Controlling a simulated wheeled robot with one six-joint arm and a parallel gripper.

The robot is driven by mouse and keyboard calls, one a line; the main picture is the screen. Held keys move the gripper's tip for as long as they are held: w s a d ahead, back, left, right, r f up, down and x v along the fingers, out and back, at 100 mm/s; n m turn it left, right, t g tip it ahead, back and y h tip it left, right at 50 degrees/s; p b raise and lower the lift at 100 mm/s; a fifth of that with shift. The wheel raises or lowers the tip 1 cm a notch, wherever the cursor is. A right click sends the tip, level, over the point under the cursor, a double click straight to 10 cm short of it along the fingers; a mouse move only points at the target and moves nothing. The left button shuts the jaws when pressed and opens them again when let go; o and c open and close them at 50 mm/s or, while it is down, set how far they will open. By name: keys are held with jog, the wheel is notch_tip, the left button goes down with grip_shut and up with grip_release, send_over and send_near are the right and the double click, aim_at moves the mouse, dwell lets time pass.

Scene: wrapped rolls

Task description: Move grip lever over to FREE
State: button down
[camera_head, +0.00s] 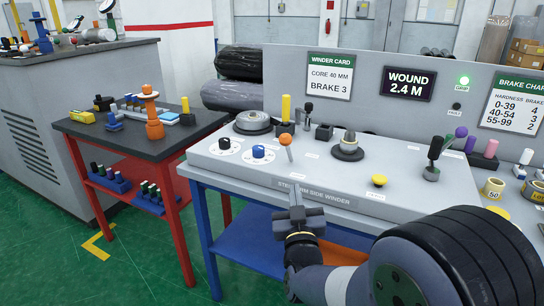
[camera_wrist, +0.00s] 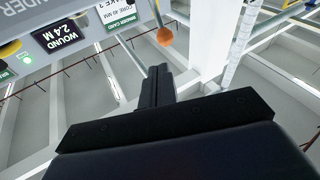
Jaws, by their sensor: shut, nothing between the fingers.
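A lever with an orange ball knob (camera_head: 285,140) stands on the grey winder console (camera_head: 225,165), near its front left, its thin stem leaning. I cannot read its label or positions, so I cannot tell for certain that it is the grip lever. The knob also shows at the top of the wrist view (camera_wrist: 165,36), beyond my fingertips. My gripper (camera_head: 296,192) is shut and empty in front of the console's front edge, apart from the knob. It shows shut in the wrist view too (camera_wrist: 158,72). A green lamp labelled GRIP (camera_head: 464,80) is lit on the back panel.
A yellow button (camera_head: 379,181) and a black-handled lever (camera_head: 434,155) are to the right. A dark side table (camera_head: 90,130) holds small parts at left.

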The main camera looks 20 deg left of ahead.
aim_at(286, 144)
jog(key=shift+s+a, duration=0.1)
jog(key=shift+a, duration=0.45)
jog(key=p+x, duration=0.1)
jog(key=x, duration=0.6)
jog(key=p+x, duration=0.1)
jog(key=x, duration=0.6)
jog(key=shift+d+r, duration=0.1)
jog(key=shift+r, duration=0.1)
jog(key=shift+r, duration=0.15)
